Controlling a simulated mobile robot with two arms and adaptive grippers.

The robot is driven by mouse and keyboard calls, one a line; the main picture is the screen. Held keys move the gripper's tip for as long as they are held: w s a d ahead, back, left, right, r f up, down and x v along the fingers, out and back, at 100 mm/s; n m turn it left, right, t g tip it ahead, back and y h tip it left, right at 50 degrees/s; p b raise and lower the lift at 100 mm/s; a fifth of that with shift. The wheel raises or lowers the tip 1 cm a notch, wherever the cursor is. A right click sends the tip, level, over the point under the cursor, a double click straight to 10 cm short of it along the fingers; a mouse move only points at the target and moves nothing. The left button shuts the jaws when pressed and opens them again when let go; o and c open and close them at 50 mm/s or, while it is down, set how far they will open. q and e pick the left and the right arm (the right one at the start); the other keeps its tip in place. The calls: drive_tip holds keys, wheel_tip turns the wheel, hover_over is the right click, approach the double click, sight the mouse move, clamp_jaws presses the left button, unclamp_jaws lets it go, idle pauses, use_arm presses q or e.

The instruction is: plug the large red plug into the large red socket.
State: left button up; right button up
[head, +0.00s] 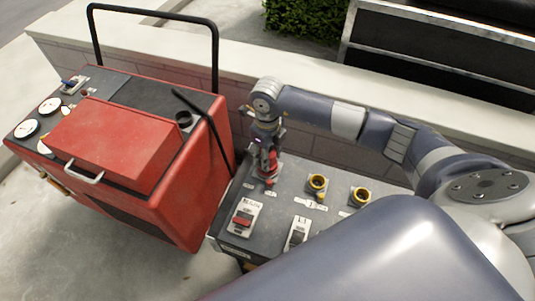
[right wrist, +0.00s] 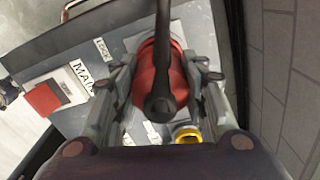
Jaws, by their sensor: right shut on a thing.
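My right gripper (head: 267,150) points down over the left back part of the grey panel (head: 285,215). It is shut on the large red plug (head: 269,166), which also shows between the fingers in the right wrist view (right wrist: 158,80). A black cable runs up from the plug. The plug is at the panel's surface, where the large red socket lies under or around it. The socket is mostly hidden, and I cannot tell how deep the plug sits in it. My left gripper is not in view.
Two yellow sockets (head: 317,183) (head: 360,195) are right of the plug. A red switch (head: 242,218) and a second switch (head: 298,233) sit in front. A red machine (head: 130,140) with a black handle stands left. A low wall (head: 235,50) runs behind.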

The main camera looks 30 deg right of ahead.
drive_tip(key=shift+f+b, duration=0.4)
drive_tip(key=shift+f, duration=0.1)
drive_tip(key=o, duration=1.3)
drive_tip(key=shift+o, duration=0.4)
drive_tip(key=shift+o, duration=1.3)
drive_tip(key=shift+r, duration=0.15)
drive_tip(key=shift+r+p, duration=1.8)
drive_tip(key=shift+r, duration=0.6)
